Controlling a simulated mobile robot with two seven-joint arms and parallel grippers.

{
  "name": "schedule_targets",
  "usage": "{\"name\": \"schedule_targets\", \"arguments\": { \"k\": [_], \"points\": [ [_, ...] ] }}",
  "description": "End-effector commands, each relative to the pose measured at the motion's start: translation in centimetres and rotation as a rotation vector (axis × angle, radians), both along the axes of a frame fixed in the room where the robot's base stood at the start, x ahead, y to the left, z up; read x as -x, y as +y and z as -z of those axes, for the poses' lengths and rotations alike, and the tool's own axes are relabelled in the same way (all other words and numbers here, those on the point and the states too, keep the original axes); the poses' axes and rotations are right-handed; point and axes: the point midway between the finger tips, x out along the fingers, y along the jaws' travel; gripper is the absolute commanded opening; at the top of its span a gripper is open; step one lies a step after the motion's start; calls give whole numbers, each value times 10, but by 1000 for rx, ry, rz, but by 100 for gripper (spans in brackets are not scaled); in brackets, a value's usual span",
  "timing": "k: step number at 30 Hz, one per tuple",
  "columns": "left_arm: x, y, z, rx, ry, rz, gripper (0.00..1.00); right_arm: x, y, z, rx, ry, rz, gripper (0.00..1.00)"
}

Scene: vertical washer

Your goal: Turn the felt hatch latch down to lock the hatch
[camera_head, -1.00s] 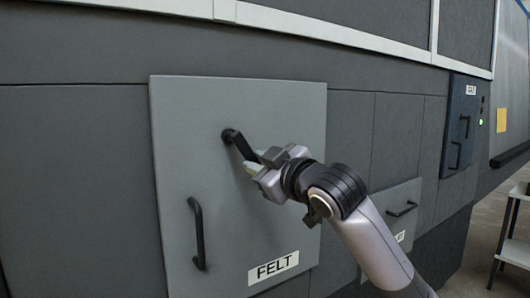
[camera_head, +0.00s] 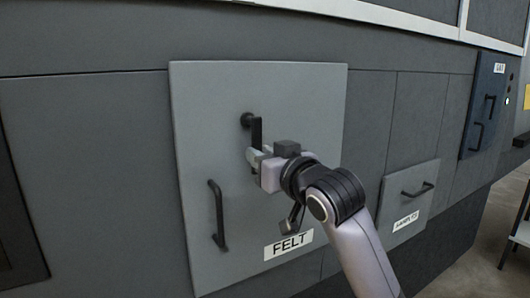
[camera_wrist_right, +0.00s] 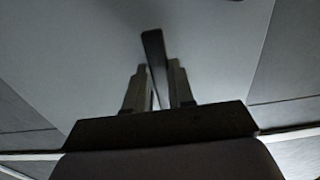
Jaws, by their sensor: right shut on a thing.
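The grey hatch (camera_head: 205,110) labelled FELT (camera_head: 288,244) sits flush in the dark wall in the head view. Its black latch (camera_head: 256,131) has its pivot at the top and its lever hangs nearly straight down from it. My right gripper (camera_head: 256,157) is shut on the lower part of the lever. The right wrist view shows the dark lever (camera_wrist_right: 153,50) between the two fingers (camera_wrist_right: 154,88). The fingers hide the lever's lower end in the head view. My left gripper is not in view.
The hatch's black handle (camera_head: 217,215) stands left of the latch. A smaller hatch (camera_head: 409,198) with a handle is at lower right, and a dark blue panel (camera_head: 484,105) is farther right. Floor shows at far right.

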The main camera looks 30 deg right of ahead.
Motion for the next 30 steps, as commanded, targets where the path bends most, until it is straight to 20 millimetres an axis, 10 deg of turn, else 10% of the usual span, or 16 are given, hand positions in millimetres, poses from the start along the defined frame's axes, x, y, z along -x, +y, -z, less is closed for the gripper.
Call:
{"name": "schedule_targets", "arguments": {
  "k": [12,15,30],
  "points": [
    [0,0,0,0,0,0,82,0,1,0,-16,1,-3,0],
    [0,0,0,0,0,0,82,0,1,0,-15,1,-3,49],
    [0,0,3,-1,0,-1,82,15,0,1,-11,1,-2,49]
  ]
}}
